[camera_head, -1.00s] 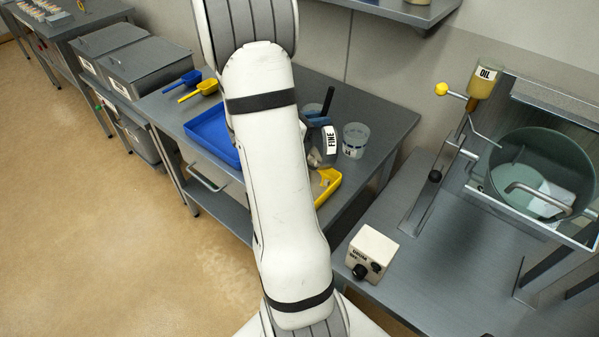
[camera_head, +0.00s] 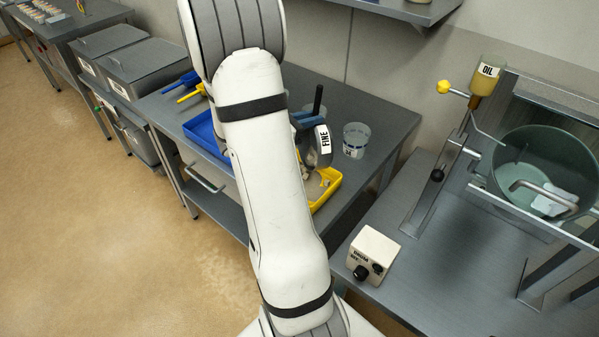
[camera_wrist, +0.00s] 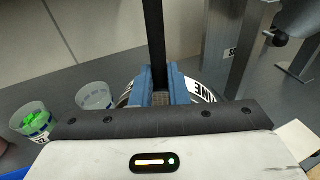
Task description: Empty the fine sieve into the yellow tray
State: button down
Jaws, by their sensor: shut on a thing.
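The fine sieve (camera_head: 312,157), a grey rimmed sieve with a white FINE label, is tipped steeply on its side above the yellow tray (camera_head: 325,194). My gripper (camera_head: 304,120) is shut on its black handle, which points up; in the wrist view the blue fingers (camera_wrist: 160,88) clamp the handle (camera_wrist: 154,35). The sieve's rim (camera_wrist: 205,90) shows behind the fingers. Pale lumpy material and a yellow piece show in the tray below the sieve. My arm hides the tray's left part, and the sieve's inside cannot be seen clearly.
A clear labelled cup (camera_head: 356,140) stands close right of the sieve. A blue tray (camera_head: 205,133) and blue and yellow scoops (camera_head: 190,92) lie left of my arm. A green drum (camera_head: 540,165), oil bottle (camera_head: 485,78) and switch box (camera_head: 372,252) stand on the right bench.

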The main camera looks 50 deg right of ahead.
jog(key=shift+w+a+h+b, duration=0.4)
jog(key=shift+a+h+b, duration=0.1)
jog(key=shift+a+b, duration=0.3)
jog(key=shift+w+a+f+n+g+h+b, duration=0.1)
jog(key=shift+w+a+n+g+h+b, duration=0.1)
jog(key=shift+w+a+h+b, duration=0.4)
jog(key=shift+w+a+f+n+g+h+b, duration=0.1)
jog(key=shift+w+a+n+g+h+b, duration=0.1)
jog(key=shift+a+h+b, duration=0.7)
dwell(0.7)
